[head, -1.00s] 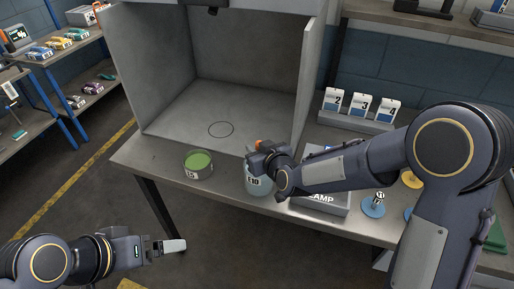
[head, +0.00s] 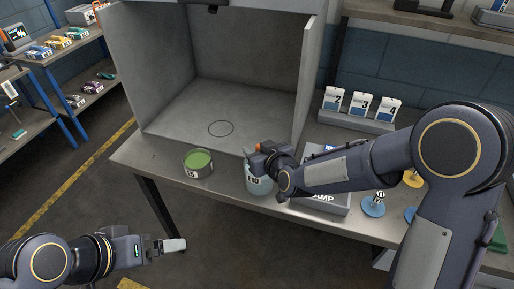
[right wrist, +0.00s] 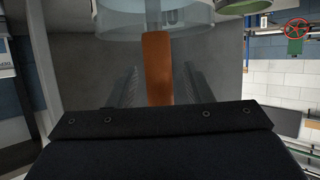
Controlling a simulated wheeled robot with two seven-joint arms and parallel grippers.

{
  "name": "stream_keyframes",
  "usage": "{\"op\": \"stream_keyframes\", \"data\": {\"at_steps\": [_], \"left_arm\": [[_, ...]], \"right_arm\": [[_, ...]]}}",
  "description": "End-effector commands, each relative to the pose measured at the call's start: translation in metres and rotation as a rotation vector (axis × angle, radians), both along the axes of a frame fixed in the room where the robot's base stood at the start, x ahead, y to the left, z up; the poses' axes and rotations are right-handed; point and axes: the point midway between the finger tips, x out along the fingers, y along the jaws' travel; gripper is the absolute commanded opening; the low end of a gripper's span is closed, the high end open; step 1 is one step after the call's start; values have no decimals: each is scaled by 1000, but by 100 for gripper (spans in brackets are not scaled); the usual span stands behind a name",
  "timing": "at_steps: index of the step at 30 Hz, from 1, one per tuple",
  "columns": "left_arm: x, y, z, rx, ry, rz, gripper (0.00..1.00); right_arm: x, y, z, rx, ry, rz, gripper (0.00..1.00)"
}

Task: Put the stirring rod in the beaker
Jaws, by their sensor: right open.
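The beaker (head: 258,186) stands upright near the front edge of the bench in the head view, with a light blue body and a dark-lettered label. It also shows at the top of the right wrist view (right wrist: 185,20). My right gripper (head: 256,156) is at the beaker's top and hides part of its rim. An orange bar, seemingly the stirring rod (right wrist: 158,68), lies between its two open fingers, with gaps on both sides. Its far end meets the beaker in that view; I cannot tell whether it is inside. My left gripper (head: 173,245) is low at left, away from the bench.
A green-topped tin (head: 198,170) stands left of the beaker. A grey booth (head: 215,120) with a marked circle is behind. A tray (head: 325,204) and blue and yellow discs lie right, beneath my right arm. Numbered packs (head: 360,106) stand at the back.

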Motion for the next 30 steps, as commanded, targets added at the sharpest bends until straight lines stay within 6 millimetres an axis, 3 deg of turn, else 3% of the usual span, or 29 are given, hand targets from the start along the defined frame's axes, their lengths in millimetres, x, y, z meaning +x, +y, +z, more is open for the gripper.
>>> {"op": "stream_keyframes", "data": {"at_steps": [15, 30], "left_arm": [[0, 0, -22, 0, 0, 0, 100], [0, 0, -22, 0, 0, 0, 100]], "right_arm": [[-68, -35, -1, 0, -1, -1, 46], [-77, -39, 0, 0, 0, 0, 46]]}}
